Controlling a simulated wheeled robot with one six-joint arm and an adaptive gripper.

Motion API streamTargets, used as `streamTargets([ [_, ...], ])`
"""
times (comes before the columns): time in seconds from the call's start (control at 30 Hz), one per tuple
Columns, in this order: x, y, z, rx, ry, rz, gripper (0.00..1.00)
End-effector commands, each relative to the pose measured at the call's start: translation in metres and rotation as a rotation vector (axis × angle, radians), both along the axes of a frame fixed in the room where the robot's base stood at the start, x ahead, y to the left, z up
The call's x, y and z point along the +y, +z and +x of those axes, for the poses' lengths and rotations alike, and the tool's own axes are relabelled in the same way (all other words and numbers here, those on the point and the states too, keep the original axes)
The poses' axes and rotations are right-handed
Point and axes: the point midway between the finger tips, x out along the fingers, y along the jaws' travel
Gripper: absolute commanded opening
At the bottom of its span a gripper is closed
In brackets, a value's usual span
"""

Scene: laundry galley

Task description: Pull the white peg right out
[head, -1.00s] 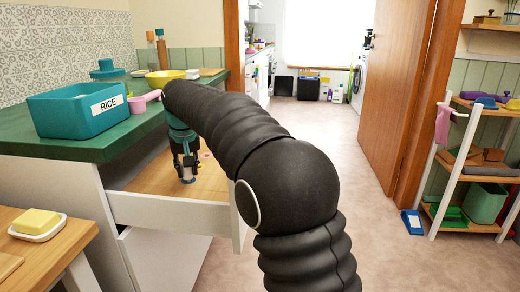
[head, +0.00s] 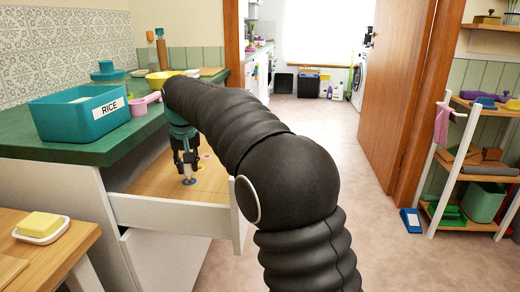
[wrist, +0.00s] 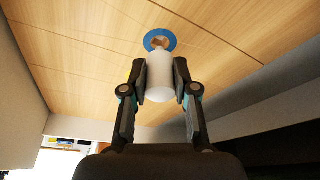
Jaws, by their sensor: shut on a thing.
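The white peg (wrist: 159,78) is between the two fingers of my gripper (wrist: 160,86) in the wrist view. My gripper is shut on it. Beyond the peg's far end is a blue ring (wrist: 152,37) around a brownish opening in the wooden panel. The peg overlaps the ring's near edge in this view, and the opening shows past it, so the peg looks clear of the hole. In the head view my gripper (head: 187,163) points down inside the open drawer, above the blue ring (head: 188,182). The peg shows there only as a small pale patch.
The drawer's white front (head: 165,212) and side walls surround my gripper. Other coloured rings lie farther back on the wooden panel (head: 150,182).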

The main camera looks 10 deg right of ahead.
Motion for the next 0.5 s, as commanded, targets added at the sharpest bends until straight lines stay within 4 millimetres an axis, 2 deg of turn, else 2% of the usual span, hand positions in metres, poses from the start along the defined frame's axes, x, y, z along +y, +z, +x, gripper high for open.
streamTargets([
  [0.03,0.000,0.006,0.000,0.000,0.000,0.000,0.00],
  [0.5,0.000,0.028,0.000,-0.001,0.000,0.000,0.00],
])
